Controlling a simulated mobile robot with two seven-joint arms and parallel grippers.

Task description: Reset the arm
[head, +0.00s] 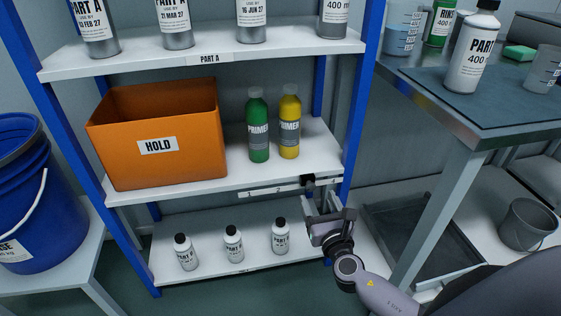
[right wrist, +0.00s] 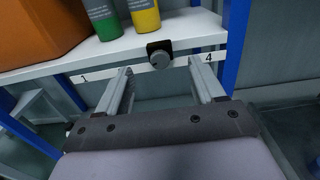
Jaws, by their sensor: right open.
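A black slider with a round grey knob (right wrist: 160,58) sits on a white numbered strip (right wrist: 97,76) along the middle shelf's front edge. In the right wrist view the 1 and 4 show, and the knob is nearer the 4. The slider (head: 308,180) also shows in the head view, right of the 1 and 2. My right gripper (head: 322,203) is open and empty, just below and in front of the slider. In the right wrist view the knob appears between and beyond its fingertips (right wrist: 160,72). Whether they touch it, I cannot tell. My left gripper is out of view.
The middle shelf (head: 225,182) holds an orange HOLD bin (head: 160,125), a green bottle (head: 258,127) and a yellow bottle (head: 289,124). Several white bottles stand on the bottom shelf (head: 210,265). A blue rack post (head: 356,110) and a workbench (head: 470,120) are at right.

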